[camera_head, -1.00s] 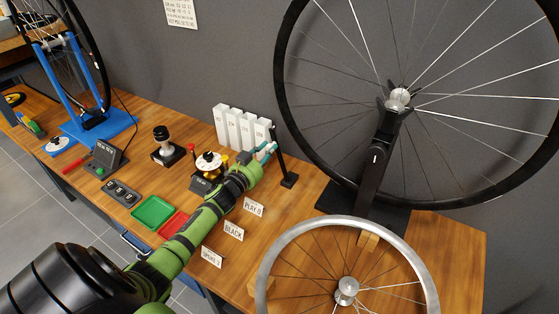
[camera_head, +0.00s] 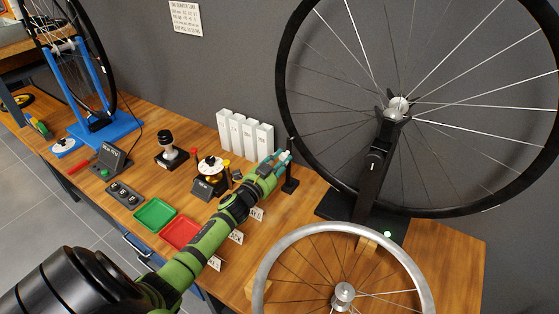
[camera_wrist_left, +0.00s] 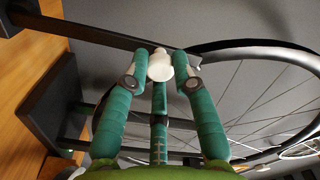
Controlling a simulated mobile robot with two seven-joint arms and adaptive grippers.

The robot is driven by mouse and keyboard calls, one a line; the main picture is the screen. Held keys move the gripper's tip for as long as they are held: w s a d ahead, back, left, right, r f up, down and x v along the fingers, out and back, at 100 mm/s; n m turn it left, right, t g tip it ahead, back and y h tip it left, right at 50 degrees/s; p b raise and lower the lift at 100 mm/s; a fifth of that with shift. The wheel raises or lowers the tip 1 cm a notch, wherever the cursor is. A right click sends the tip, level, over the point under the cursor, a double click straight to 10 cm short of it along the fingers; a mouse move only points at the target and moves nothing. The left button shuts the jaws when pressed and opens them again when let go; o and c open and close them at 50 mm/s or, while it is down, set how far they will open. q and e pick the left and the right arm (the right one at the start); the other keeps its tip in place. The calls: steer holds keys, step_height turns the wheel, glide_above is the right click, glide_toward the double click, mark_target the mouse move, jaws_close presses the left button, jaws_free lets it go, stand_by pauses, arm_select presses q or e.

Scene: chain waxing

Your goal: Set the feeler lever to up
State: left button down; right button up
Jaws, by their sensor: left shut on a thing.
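The feeler lever looks like the slim black post (camera_head: 291,173) on a small dark base, near the foot of the large wheel's stand. It stands close to upright in the head view. My left gripper (camera_head: 284,157) is at the upper part of this post. In the left wrist view the teal fingers of my left gripper (camera_wrist_left: 163,70) are shut on the lever's white knob (camera_wrist_left: 160,66), with the dark post (camera_wrist_left: 105,34) running behind it. The fingers hide part of the knob. My right gripper is not in view.
The large black-rimmed wheel (camera_head: 281,90) and its stand (camera_head: 371,165) are just right of the lever. A green light (camera_head: 387,234) glows on the stand's base. White blocks (camera_head: 236,131), a small dial device (camera_head: 209,169) and green (camera_head: 153,213) and red (camera_head: 181,233) trays lie left.

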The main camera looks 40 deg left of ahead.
arm_select(q)
steer(key=shift+f, duration=0.2)
steer(key=c, duration=1.3)
jaws_free()
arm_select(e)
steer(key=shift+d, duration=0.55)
arm_select(q)
steer(key=shift+r, duration=0.1)
steer(key=shift+s, duration=0.25)
steer(key=s, duration=0.7)
steer(key=s+d, duration=0.1)
steer(key=s, duration=0.3)
steer(key=shift+s, duration=0.3)
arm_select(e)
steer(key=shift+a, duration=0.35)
